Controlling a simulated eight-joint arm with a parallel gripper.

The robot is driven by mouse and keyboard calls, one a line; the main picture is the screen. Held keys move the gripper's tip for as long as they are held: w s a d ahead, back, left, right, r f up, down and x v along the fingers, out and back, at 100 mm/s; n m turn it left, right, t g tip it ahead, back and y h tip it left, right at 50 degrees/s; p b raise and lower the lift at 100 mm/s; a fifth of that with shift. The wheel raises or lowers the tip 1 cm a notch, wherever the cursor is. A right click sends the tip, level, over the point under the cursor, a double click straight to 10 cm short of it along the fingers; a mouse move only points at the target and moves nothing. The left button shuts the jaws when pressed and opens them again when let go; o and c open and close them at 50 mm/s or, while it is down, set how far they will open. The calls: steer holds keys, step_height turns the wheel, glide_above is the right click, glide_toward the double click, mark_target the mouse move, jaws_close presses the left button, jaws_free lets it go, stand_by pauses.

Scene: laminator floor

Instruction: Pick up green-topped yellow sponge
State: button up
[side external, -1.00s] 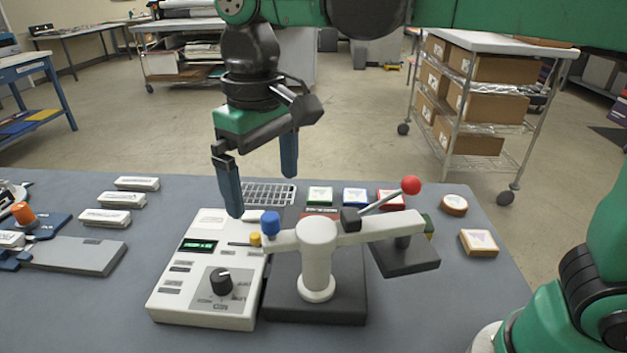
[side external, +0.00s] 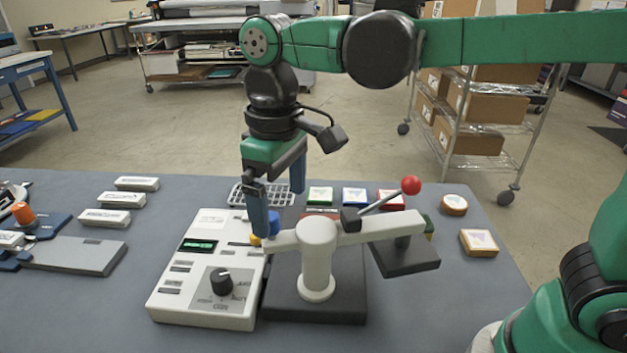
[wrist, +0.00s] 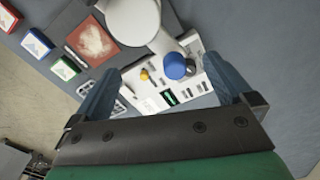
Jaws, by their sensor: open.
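A small green-topped block with a yellowish lower edge (side external: 429,224) shows in the side view, mostly hidden behind the right end of the white lever arm; it looks like the sponge, though I cannot be sure. I cannot make it out in the wrist view. My gripper (side external: 278,213) is open and empty, well to the left of that block, over the back of the white control box and the blue knob. In the wrist view my gripper's fingers (wrist: 165,66) stand apart on either side of the blue knob (wrist: 174,66) and a small yellow knob (wrist: 145,75).
The white lever press (side external: 316,255) with a red ball handle (side external: 411,185) stands between my gripper and the green-topped block. The control box (side external: 207,270) is in front. Green, blue and red labelled pads (side external: 354,197) line the back. Two wood-sided pieces (side external: 478,242) lie right.

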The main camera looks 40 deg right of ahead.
steer(key=shift+r, duration=0.1)
step_height(320, 180, up, 5)
steer(key=s+d+n, duration=0.3)
steer(key=d+n, duration=0.1)
steer(key=d, duration=2.2)
steer(key=f, duration=1.6)
steer(key=shift+s+d, duration=0.25)
steer(key=shift+d, duration=0.1)
steer(key=shift+f, duration=3.3)
steer(key=c, duration=1.3)
